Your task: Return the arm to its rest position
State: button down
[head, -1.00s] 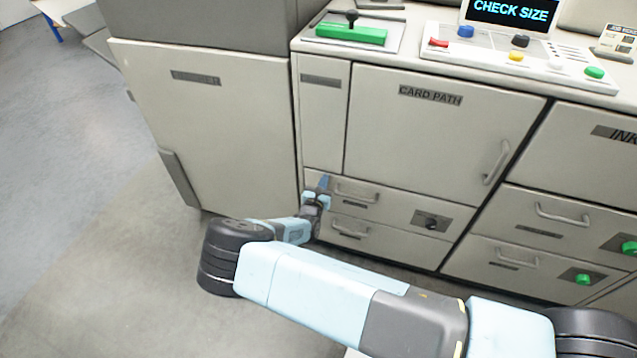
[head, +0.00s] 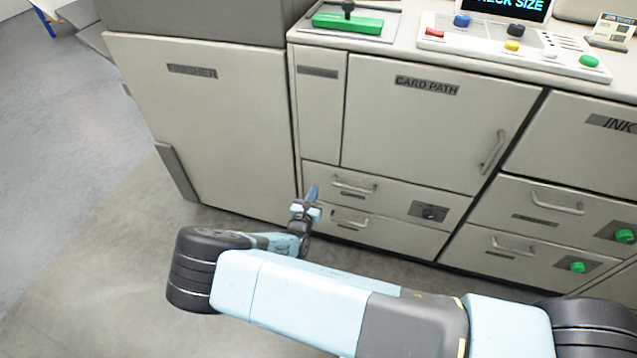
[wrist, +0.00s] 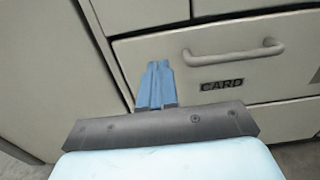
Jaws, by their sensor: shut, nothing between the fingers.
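My gripper (head: 311,194) is at the end of my light blue arm, low in front of the cabinet. Its blue fingers are shut and empty. In the wrist view the fingers (wrist: 157,84) are together, pointing toward the upper drawer. That drawer (wrist: 225,75) has a bar handle (wrist: 235,50) and a label that reads CARD. The handle lies to the right of the fingertips, and the fingers look apart from it. In the head view the drawer handle (head: 354,186) is just right of my gripper.
The CARD PATH door (head: 420,125) is shut above the drawers. A tall cabinet (head: 200,120) stands to the left. The counter holds a green block (head: 347,22), a panel with coloured buttons (head: 510,45) and a screen. Open floor (head: 80,190) lies to the left.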

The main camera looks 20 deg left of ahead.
jog(key=shift+s, duration=2.25)
jog(key=w+d+r+m+g+h, duration=0.2)
jog(key=w+d+r+m+h, duration=0.35)
jog(key=r, duration=0.35)
jog(key=w+d+r+m+g+h, duration=0.3)
jog(key=w+d+r+m+h, duration=0.2)
jog(key=d+r+m, duration=0.25)
jog(key=w+d+r+m+g, duration=0.2)
jog(key=d+r+m+g, duration=0.7)
jog(key=d+r, duration=1)
jog(key=s+d+r+m+g+y, duration=0.1)
jog(key=s+d+r+m+y, duration=0.1)
jog(key=s+d+r+m, duration=0.35)
jog(key=s+d+r+m+g+y, duration=0.1)
jog(key=s+d+r+m+y, duration=0.2)
jog(key=d+r, duration=0.6)
jog(key=s+d+r+m+t+y, duration=0.1)
jog(key=s+d+r+m+t, duration=0.1)
jog(key=s, duration=0.6)
jog(key=s+d+r+m+t+y, duration=0.1)
jog(key=s+d+r+m+y, duration=0.1)
jog(key=s+d+r+m, duration=0.3)
jog(key=s+r, duration=0.2)
jog(key=s, duration=0.2)
jog(key=shift+r+t, duration=0.15)
jog(key=shift+t, duration=0.25)
